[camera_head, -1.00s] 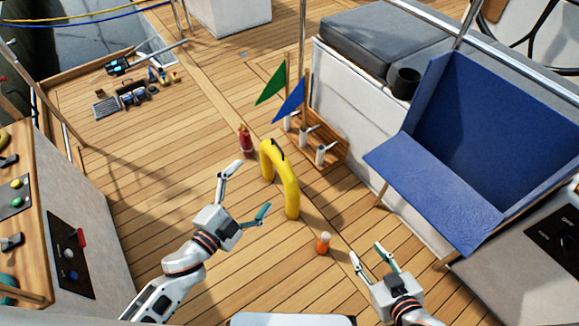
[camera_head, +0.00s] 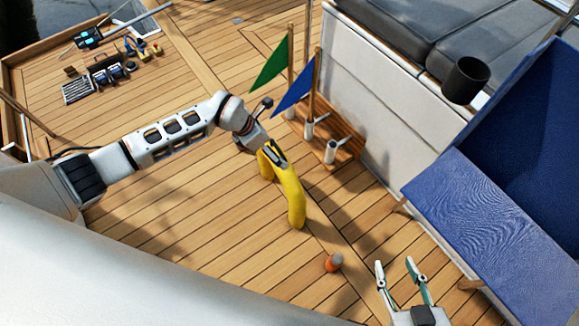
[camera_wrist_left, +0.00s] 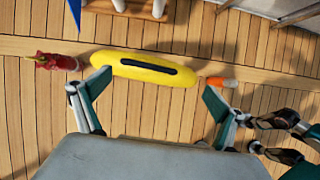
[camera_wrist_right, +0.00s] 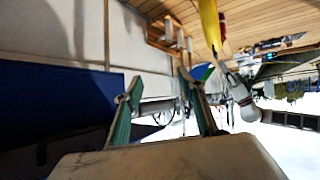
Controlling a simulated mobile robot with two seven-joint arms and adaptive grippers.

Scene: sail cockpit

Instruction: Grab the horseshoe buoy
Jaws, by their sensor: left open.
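The horseshoe buoy (camera_head: 291,195) is a yellow arch with a dark strip on top, standing upright on the deck near the middle of the head view. My left gripper (camera_head: 266,148) is at the top of the arch, and its fingers are partly hidden there. In the left wrist view the buoy (camera_wrist_left: 140,67) lies just ahead, between the spread, open fingers (camera_wrist_left: 157,84). Contact cannot be told. My right gripper (camera_head: 395,265) is open and empty at the lower right, apart from the buoy. The buoy also shows at the top of the right wrist view (camera_wrist_right: 210,25).
A wooden rack (camera_head: 335,150) with green and blue flags is behind, by the white bench. A blue folding seat (camera_head: 490,220) is at the right.

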